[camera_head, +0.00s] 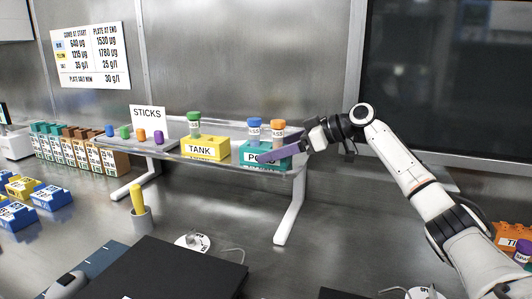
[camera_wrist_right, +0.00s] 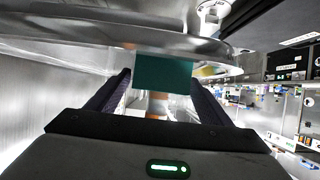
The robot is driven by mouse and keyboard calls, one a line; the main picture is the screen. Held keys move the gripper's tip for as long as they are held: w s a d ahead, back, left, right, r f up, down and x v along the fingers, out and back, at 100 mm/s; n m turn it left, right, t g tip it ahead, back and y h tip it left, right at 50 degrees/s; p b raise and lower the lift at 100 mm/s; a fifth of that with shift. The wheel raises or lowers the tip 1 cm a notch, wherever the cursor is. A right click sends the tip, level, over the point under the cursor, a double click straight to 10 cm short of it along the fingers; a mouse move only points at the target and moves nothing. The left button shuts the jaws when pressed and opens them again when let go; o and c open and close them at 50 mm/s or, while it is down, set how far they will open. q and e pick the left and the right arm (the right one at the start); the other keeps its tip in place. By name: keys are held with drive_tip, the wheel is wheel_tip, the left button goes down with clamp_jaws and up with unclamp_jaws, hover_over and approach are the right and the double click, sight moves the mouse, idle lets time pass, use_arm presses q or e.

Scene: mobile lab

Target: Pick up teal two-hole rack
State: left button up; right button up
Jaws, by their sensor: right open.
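The teal two-hole rack (camera_head: 246,152) stands at the right end of the raised metal shelf in the head view. It holds a blue-capped vial (camera_head: 254,130) and an orange-capped vial (camera_head: 278,132). My right gripper (camera_head: 271,155) is at the rack, and one dark purple finger crosses its front and hides part of its label. In the right wrist view the teal rack (camera_wrist_right: 165,73) shows between the two open fingers, with gaps on both sides. Whether a finger touches it I cannot tell. My left gripper is not in view.
A yellow TANK rack (camera_head: 205,148) with a green-capped vial (camera_head: 194,124) stands left of the teal rack. Small coloured sticks and a STICKS sign (camera_head: 149,119) are farther left on the shelf (camera_head: 170,152).

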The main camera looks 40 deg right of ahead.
drive_tip(key=shift+x, duration=1.55)
drive_tip(key=c, duration=1.2)
drive_tip(key=shift+d, duration=0.1)
drive_tip(key=shift+c, duration=0.4)
drive_tip(key=shift+r, duration=0.1)
